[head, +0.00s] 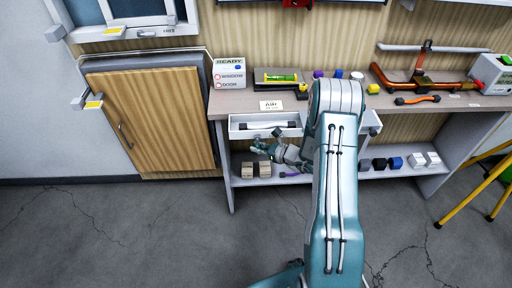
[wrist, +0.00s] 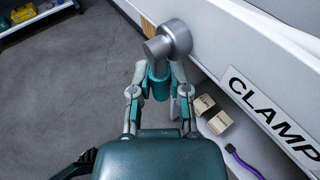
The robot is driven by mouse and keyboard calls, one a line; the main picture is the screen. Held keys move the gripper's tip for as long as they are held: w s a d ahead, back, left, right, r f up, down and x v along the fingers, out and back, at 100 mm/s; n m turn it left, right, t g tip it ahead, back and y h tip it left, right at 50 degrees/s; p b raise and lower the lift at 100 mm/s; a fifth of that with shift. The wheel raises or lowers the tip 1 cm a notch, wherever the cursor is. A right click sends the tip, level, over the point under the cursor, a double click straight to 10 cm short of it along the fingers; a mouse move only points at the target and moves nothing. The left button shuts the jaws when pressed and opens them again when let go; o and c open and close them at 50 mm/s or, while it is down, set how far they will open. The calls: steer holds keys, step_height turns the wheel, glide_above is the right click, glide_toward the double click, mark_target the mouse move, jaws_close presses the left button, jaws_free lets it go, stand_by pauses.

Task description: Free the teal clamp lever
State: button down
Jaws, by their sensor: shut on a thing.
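The clamp lever shows in the wrist view as a teal piece (wrist: 159,84) joined to a grey round hub (wrist: 175,38) on a white panel front. A label reading CLAMP (wrist: 275,120) is on the same front. My gripper (wrist: 160,91) has one finger on each side of the teal piece and is shut on it. In the head view my gripper (head: 270,149) is just below the open drawer. The lever is too small there to make out clearly, and my arm hides part of the bench front.
Tan blocks (head: 248,170) and a purple strap (wrist: 240,160) lie on the shelf below. A wooden cabinet door (head: 165,120) is at left. A yellow stand (head: 470,190) is at right. The floor in front is clear.

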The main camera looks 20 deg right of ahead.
stand_by(0.3)
steer(key=c, duration=0.6)
jaws_free()
steer(key=shift+w, duration=0.1)
steer(key=shift+d, duration=0.15)
steer(key=v, duration=1.2)
steer(key=shift+w, duration=0.1)
